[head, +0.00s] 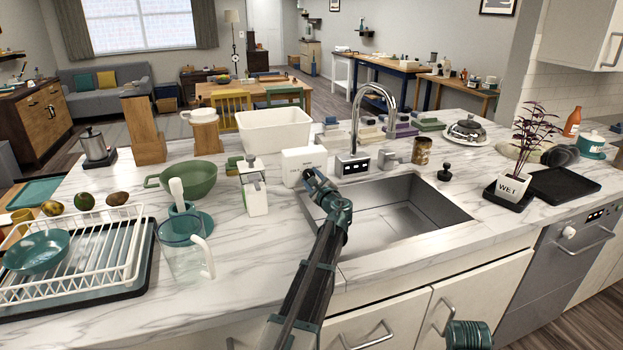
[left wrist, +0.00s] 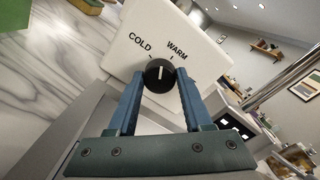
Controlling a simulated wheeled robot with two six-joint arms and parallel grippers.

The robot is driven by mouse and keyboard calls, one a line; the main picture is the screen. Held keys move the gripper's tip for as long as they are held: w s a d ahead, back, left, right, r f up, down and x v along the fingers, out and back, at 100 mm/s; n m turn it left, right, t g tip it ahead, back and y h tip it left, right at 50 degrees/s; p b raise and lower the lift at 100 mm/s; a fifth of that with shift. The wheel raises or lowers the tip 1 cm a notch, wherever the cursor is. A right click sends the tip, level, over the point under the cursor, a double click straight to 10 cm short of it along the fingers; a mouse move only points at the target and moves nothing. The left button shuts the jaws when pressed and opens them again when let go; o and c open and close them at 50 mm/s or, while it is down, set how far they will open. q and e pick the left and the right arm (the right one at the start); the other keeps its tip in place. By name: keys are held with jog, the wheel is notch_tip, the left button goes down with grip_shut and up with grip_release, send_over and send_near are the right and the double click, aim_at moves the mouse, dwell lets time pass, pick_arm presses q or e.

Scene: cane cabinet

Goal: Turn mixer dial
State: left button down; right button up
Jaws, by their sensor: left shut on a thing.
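The mixer is a white box (head: 303,162) standing on the counter behind the left side of the sink. In the left wrist view the white box (left wrist: 178,48) carries the words COLD and WARM and a round black dial (left wrist: 159,74). The dial's white pointer line stands between the two labels. My left gripper (head: 313,178) reaches the front of the box. In the left wrist view its blue fingers (left wrist: 159,84) are shut on the dial, one on each side. In the head view the gripper hides the dial.
The steel sink (head: 440,212) lies right of my left arm, with a tall faucet (head: 357,120) behind it. A white and green dispenser (head: 253,190) and a clear jug (head: 186,255) stand to the left. A white tub (head: 274,132) stands behind the mixer.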

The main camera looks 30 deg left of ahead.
pick_arm(q)
jog(key=n, duration=0.4)
jog(key=shift+s+n, duration=0.1)
jog(key=shift+n, duration=1.7)
jog(key=shift+h, duration=0.3)
jog(key=shift+c, duration=1.6)
grip_release()
jog(key=v, duration=1.3)
jog(key=shift+s+d+p, duration=0.25)
jog(key=shift+d+p, duration=0.05)
jog(key=shift+p, duration=0.15)
